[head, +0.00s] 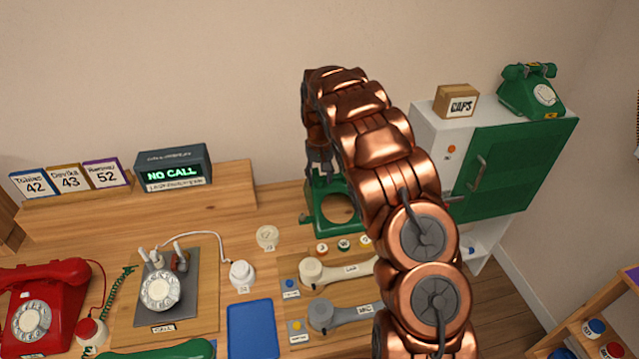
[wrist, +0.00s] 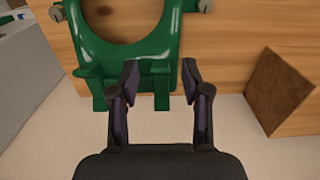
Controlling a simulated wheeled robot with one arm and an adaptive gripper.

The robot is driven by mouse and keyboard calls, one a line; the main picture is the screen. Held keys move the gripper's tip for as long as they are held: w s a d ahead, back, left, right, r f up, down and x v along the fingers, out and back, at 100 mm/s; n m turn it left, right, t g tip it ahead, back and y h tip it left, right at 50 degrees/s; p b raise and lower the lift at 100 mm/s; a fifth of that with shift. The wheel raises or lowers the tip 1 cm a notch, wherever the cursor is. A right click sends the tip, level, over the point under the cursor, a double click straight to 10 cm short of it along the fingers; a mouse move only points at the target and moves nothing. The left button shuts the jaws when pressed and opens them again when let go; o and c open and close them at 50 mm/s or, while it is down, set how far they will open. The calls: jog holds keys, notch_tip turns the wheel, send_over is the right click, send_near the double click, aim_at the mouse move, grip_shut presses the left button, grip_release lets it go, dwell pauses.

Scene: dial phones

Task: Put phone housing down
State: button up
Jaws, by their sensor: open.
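The green phone housing (head: 345,225) rests on the wooden table near its back, right of centre in the head view. It has a large round opening. In the wrist view the housing (wrist: 165,50) fills the top middle, with its cradle prongs towards me. My gripper (wrist: 160,72) is open, its two fingers apart around the housing's near edge. I cannot tell whether either finger touches it. In the head view my gripper (head: 319,168) is partly hidden by the arm, just above the housing's back.
A white cabinet with a green door (head: 517,165) stands on the right, with a box marked CAPS (head: 456,101) and a green phone (head: 532,92) on top.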

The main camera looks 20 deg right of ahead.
notch_tip(320, 180, up, 8)
jog(key=b, duration=0.3)
jog(key=s+a+r, duration=0.3)
jog(key=s+r, duration=0.4)
jog(key=s, duration=0.2)
jog(key=s+a+f, duration=0.1)
jog(key=s+a, duration=0.2)
jog(key=s, duration=1)
jog(key=s+a+f+n+g, duration=0.1)
jog(key=s+a, duration=0.3)
jog(key=s, duration=0.8)
jog(key=s+a+f+n, duration=0.1)
jog(key=s+a+f, duration=0.1)
jog(key=s, duration=1.1)
jog(key=shift+s+a+g, duration=0.3)
jog(key=shift+a+g, duration=0.1)
jog(key=shift+a, duration=0.35)
